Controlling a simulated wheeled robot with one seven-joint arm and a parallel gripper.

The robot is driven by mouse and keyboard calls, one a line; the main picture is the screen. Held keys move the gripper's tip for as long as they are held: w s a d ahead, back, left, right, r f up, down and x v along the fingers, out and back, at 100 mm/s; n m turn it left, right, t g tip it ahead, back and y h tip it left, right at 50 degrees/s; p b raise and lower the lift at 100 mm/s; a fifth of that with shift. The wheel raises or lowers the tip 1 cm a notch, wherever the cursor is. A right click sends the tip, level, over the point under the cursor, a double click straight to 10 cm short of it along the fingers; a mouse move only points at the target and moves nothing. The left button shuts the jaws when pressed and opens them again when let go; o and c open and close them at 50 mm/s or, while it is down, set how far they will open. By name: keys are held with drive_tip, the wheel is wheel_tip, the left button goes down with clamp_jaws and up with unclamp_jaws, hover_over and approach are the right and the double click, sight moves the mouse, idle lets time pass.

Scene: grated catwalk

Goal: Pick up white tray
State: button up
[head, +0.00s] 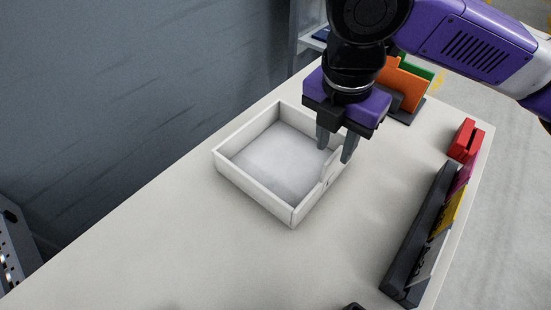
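The white tray (256,194) is a square, open-topped box with low walls, sitting flat on the pale table in the middle of the head view. Its inside looks empty. My gripper (335,148) points down over the tray's right side. Its two grey fingers are apart, one on the inner side of the right wall and one on the outer side. I cannot tell whether either finger touches the wall. Part of the tray's far right corner is hidden behind the gripper.
A dark rack (415,245) with coloured items stands along the table's right edge. A red block (464,139) lies beyond it. Orange and green upright pieces (402,85) stand behind my gripper. A grey wall (120,90) borders the left. The table's near left (170,255) is clear.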

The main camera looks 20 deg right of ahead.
sight(331, 168)
drive_tip(key=f, duration=0.7)
drive_tip(key=shift+d+f, duration=0.25)
drive_tip(key=shift+f, duration=0.05)
clamp_jaws()
drive_tip(key=shift+r, duration=0.1)
idle(1.1)
